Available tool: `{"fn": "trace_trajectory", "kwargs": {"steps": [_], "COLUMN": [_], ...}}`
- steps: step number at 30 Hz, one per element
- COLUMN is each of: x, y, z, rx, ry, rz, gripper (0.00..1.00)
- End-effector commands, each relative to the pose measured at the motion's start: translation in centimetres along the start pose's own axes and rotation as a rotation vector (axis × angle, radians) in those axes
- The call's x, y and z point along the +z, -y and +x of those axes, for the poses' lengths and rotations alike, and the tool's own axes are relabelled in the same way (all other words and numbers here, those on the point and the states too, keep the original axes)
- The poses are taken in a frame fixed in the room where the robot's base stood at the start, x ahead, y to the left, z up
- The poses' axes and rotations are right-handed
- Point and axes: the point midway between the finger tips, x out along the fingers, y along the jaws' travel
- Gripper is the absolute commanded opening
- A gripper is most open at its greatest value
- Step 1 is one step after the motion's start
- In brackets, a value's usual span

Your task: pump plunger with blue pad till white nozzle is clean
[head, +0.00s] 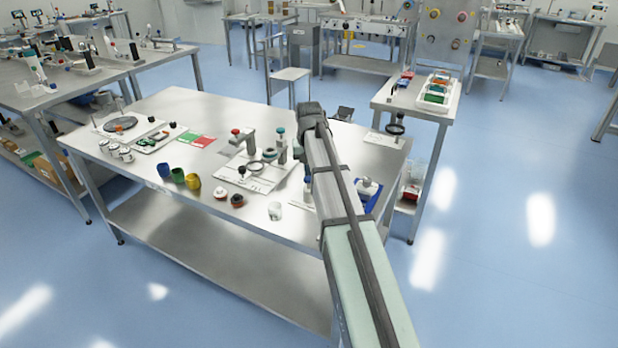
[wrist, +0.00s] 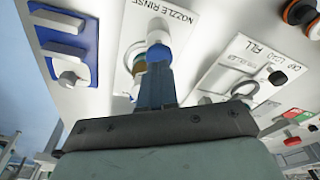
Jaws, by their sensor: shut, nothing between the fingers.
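In the wrist view a white board labelled NOZZLE RINSE (wrist: 178,22) carries an upright piece with a blue pad (wrist: 158,52) and a white part (wrist: 157,37) beside it, seemingly the nozzle. A white ring and a brown-green band show just left of the pad. My gripper (wrist: 156,72) is shut and empty, its dark fingertips in line with the blue pad. I cannot tell whether they touch it. The fingers hide the lower part of the piece.
A blue tray with grey blocks (wrist: 68,48) lies left of the board in the wrist view; a CAP LOAD FILL board (wrist: 228,75) is at right.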

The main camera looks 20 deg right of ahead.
Motion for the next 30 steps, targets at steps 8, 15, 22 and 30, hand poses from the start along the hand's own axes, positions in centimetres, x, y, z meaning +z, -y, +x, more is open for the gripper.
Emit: {"fn": "trace_trajectory", "kwargs": {"steps": [8, 15, 22, 30], "x": [0.1, 0.2, 0.3, 0.4], "y": [0.0, 0.0, 0.0, 0.0], "z": [0.7, 1.3, 1.9, 2.5], "rx": [0.0, 0.0, 0.0, 0.0], "ry": [0.0, 0.0, 0.0, 0.0], "rz": [0.0, 0.0, 0.0, 0.0], "gripper": [0.0, 0.0, 0.0, 0.0]}}
